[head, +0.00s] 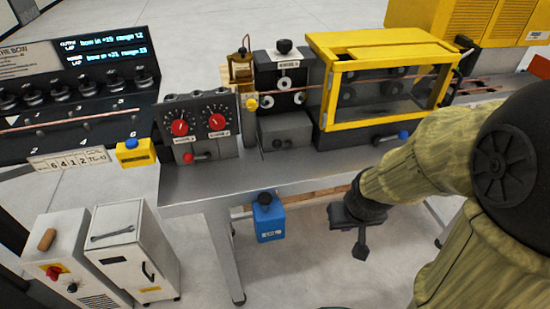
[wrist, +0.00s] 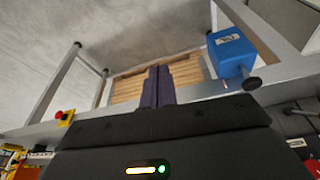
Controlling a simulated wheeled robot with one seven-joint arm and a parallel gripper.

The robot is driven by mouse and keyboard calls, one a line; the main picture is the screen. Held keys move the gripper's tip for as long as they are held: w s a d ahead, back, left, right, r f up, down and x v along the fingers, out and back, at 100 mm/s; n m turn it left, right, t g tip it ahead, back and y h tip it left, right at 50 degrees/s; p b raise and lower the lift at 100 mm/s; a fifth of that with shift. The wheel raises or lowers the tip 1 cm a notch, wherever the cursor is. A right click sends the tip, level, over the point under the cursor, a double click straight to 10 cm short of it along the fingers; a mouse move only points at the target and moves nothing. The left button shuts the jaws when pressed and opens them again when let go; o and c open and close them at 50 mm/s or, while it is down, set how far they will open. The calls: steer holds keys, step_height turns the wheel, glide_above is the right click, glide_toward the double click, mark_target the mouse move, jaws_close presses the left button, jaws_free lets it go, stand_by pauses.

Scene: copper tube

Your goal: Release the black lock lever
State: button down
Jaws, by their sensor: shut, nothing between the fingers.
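My gripper (head: 361,250) hangs low in front of the steel bench (head: 235,185), apart from the machine. In the wrist view its dark fingers (wrist: 158,86) are together with nothing between them. A black knob-like part (head: 463,42) sits at the upper right corner of the yellow-framed guard (head: 385,40). I cannot tell whether it is the black lock lever. A black round knob (head: 284,46) tops the roller unit (head: 284,75). No part is clearly marked as the lock lever.
A control box with red dials (head: 198,125) and a red-handled lever stand on the bench's left. A blue-knobbed lever (head: 403,135) is below the guard. A blue container (head: 268,218) is under the bench edge; wooden slats (wrist: 128,88) show behind my fingers. Grey cabinets (head: 133,250) stand left.

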steer(key=w+a+f+n+t+p, duration=0.1)
steer(key=w+a+f+n+t, duration=0.15)
steer(key=w+n, duration=0.45)
steer(key=w+a+f+n+t+p, duration=0.1)
steer(key=w+a+n+t+p, duration=0.2)
steer(key=w+n, duration=0.4)
steer(key=a+r+n+t+y+p, duration=0.1)
steer(key=a+n+t+y, duration=0.4)
steer(key=n, duration=1.3)
steer(key=a+t, duration=0.2)
steer(key=a, duration=0.1)
steer(key=shift+w+a+r, duration=0.15)
steer(key=shift+w+a, duration=0.1)
steer(key=shift+a, duration=0.15)
steer(key=shift+w+t, duration=0.15)
steer(key=shift+t, duration=0.1)
steer(key=shift+w+f+b, duration=0.15)
steer(key=shift+f+b, duration=0.05)
steer(key=shift+b, duration=0.4)
steer(key=b+x, duration=0.1)
steer(key=b, duration=0.4)
steer(key=shift+w+a+f, duration=0.1)
steer(key=shift+w+a, duration=0.05)
steer(key=shift+w, duration=0.1)
